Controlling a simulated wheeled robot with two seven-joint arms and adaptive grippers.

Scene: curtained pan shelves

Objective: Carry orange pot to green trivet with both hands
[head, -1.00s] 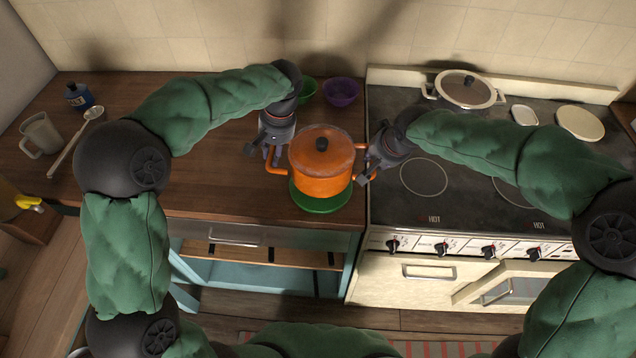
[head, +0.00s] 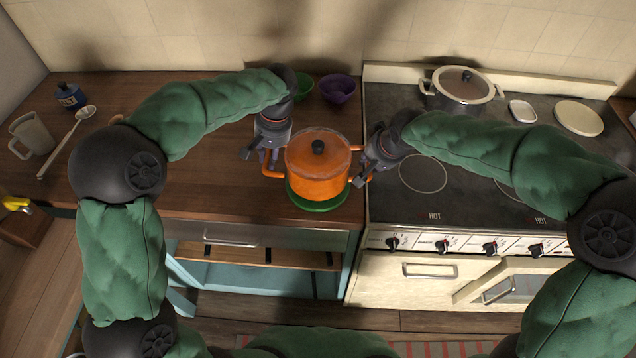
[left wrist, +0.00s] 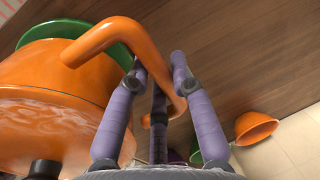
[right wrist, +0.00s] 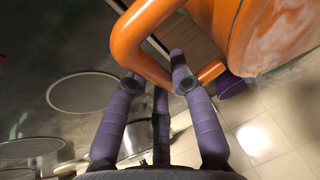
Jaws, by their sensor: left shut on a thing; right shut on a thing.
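The orange pot (head: 318,172), lidded with a black knob, is upright over the green trivet (head: 318,204) on the wooden counter. The trivet's front edge shows below the pot; I cannot tell whether the pot touches it. My left gripper (head: 264,162) is shut on the pot's left handle, which also shows in the left wrist view (left wrist: 150,58). My right gripper (head: 366,170) is shut on the right handle, seen between its fingers in the right wrist view (right wrist: 135,45). The trivet also shows behind the pot in the left wrist view (left wrist: 75,30).
A stove (head: 440,205) adjoins the counter on the right, with a cream pot (head: 463,88) at its back. Green (head: 302,86) and purple (head: 338,88) bowls stand behind the orange pot.

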